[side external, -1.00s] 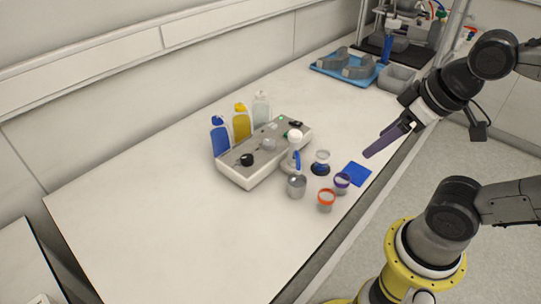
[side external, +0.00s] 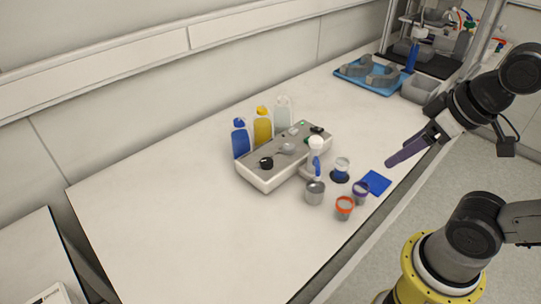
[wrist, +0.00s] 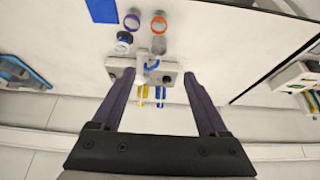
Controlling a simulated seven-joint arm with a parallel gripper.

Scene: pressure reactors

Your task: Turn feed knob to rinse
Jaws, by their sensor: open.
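A pale grey control box (side external: 262,178) stands on the bench, and it shows in the wrist view (wrist: 173,79) between my finger tips, farther below. On its top are a black knob (side external: 266,163) at the near left, a silver-grey knob (side external: 287,148) in the middle and a dark knob (side external: 317,129) at the far end. Labels are too small to read, so I cannot tell which is the feed knob or where it points. My gripper (side external: 390,163), with long purple fingers, is open and empty, raised to the right of the box. It also shows in the wrist view (wrist: 158,76).
Blue (side external: 241,142), yellow (side external: 263,130) and clear (side external: 283,115) bottles stand behind the box. A white-and-blue dispenser (side external: 316,150), metal cup (side external: 314,193), orange-rimmed cup (side external: 344,208), purple-rimmed cup (side external: 361,194), dark-based jar (side external: 340,170) and blue mat (side external: 375,182) lie in front.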

